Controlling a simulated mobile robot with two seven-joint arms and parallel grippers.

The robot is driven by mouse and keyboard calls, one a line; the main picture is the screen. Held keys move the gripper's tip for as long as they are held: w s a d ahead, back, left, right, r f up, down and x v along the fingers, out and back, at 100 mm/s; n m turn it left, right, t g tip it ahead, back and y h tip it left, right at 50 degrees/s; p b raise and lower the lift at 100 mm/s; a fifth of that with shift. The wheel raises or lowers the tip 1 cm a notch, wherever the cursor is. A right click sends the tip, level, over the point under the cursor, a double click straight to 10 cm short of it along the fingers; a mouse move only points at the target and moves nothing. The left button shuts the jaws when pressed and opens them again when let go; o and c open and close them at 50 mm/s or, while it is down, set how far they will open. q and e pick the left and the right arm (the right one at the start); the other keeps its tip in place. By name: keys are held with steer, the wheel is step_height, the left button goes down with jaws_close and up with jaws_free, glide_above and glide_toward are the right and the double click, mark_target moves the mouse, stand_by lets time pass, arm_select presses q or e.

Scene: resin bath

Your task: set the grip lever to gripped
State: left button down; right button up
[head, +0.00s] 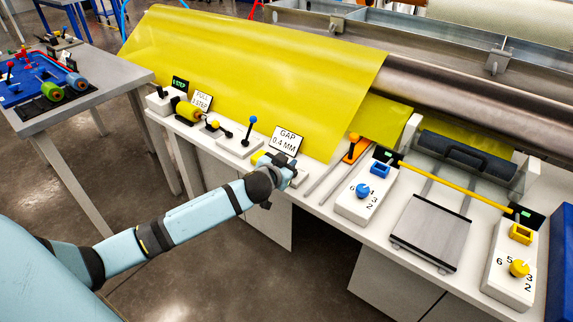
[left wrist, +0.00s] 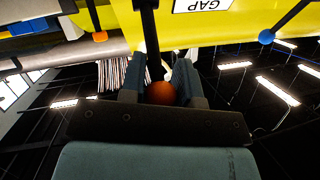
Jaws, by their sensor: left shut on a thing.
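My left gripper (head: 289,172) reaches the front of the white bench below the GAP sign. In the left wrist view, my left gripper (left wrist: 160,78) is shut with its two fingers on either side of an orange-red ball knob (left wrist: 161,93). I take this knob and its dark stem (left wrist: 149,30) to be the grip lever; no label on it is readable. In the head view the gripper hides the knob, so I cannot tell the lever's setting. My right gripper is not in view.
A blue-knobbed lever (head: 252,120) stands left of the GAP sign (head: 286,140). An orange-knobbed lever (head: 354,138) stands to the right. A yellow sheet (head: 250,70) slopes behind. Dial boxes (head: 362,204) and a grey plate (head: 432,232) lie further right.

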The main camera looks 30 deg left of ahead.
arm_select(q)
steer(key=shift+a+f, duration=0.1)
steer(key=c, duration=0.8)
jaws_free()
steer(key=shift+c, duration=0.2)
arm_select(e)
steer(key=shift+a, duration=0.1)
arm_select(q)
steer(key=shift+s, duration=0.15)
steer(key=p+v, duration=0.1)
steer(key=v, duration=1.2)
steer(key=shift+s+p, duration=0.3)
steer(key=shift+s, duration=0.05)
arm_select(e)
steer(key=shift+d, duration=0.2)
